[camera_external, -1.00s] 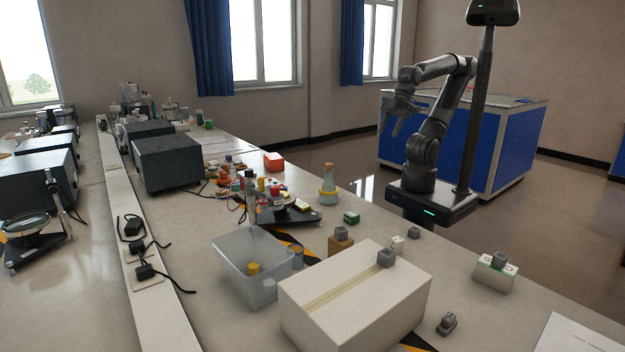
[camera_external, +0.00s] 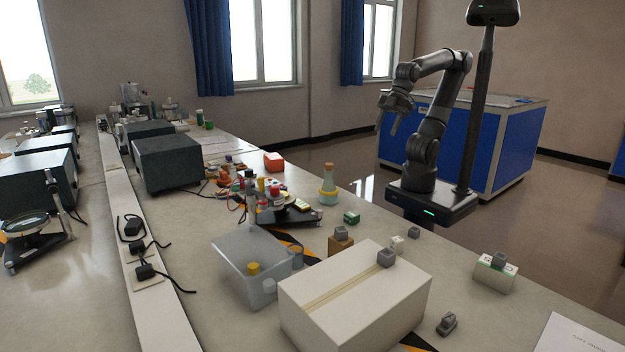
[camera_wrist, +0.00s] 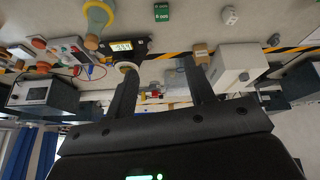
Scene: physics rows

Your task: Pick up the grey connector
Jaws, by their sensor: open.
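Several small grey connector-like pieces show in the external view, and I cannot tell which one the task means. One grey piece (camera_external: 386,258) sits on the large white box (camera_external: 345,310), and another (camera_external: 340,233) is on a tan block (camera_external: 340,247). A third grey piece (camera_external: 498,259) is on a white and green block (camera_external: 494,276). Others lie on the bench, one at the front (camera_external: 447,324) and one behind the box (camera_external: 414,232). My gripper (camera_external: 387,122) is open and empty, raised beyond the bench, far from them. Its spread fingers show in the wrist view (camera_wrist: 158,68).
A clear bin (camera_external: 243,268) stands left of the white box. A green block (camera_external: 351,217), a flask (camera_external: 328,188) and a dark scale (camera_external: 290,215) stand behind. Black cables (camera_external: 140,245) lie at left. A paper (camera_external: 575,335) lies at front right.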

